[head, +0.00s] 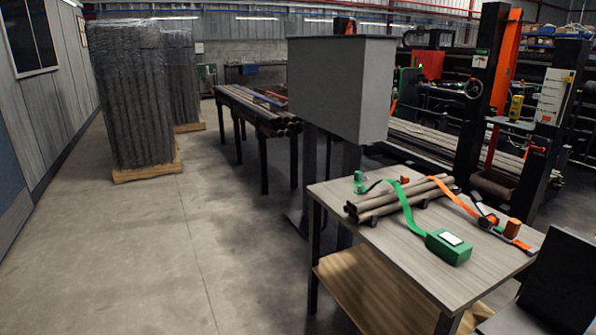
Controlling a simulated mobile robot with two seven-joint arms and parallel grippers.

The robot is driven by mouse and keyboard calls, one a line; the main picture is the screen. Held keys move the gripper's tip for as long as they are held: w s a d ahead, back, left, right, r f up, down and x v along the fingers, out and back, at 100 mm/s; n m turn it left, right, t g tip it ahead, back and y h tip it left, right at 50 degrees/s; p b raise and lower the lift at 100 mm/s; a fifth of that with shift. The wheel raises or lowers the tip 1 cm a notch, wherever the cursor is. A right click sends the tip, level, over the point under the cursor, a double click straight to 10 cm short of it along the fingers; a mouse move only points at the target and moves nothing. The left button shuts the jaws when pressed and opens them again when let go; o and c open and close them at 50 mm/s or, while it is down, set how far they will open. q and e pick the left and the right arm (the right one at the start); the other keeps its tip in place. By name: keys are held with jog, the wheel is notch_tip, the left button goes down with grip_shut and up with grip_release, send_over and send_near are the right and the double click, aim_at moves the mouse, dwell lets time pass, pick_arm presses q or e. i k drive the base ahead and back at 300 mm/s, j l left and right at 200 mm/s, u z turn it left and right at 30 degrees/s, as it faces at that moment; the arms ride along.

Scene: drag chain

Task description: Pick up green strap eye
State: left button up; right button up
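A wooden-topped table (385,245) stands at the right of the head view with a small bundle of brown pipes (400,201) on it. A green strap (407,205) lies over the pipes and runs down to a green block (449,247) with a white label near the table's front edge. A small green piece (359,183) sits at the far left end of the pipes, by the strap's dark end. I cannot tell for certain which green piece is the strap eye. Neither of my grippers is in view.
A grey box (340,85) stands behind the table. A black panel (555,285) is at lower right.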

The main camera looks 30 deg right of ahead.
aim_at(359, 176)
jog(key=i, duration=1.25)
jog(key=i+j+z, duration=0.1)
jog(key=i+z, duration=0.25)
jog(key=i, duration=0.8)
jog(key=i+z, duration=0.35)
jog(key=i, duration=0.15)
jog(key=i+j+z, duration=0.15)
jog(key=i+z, duration=0.2)
jog(key=i, duration=0.15)
jog(key=z, duration=1.05)
jog(key=i+j, duration=0.05)
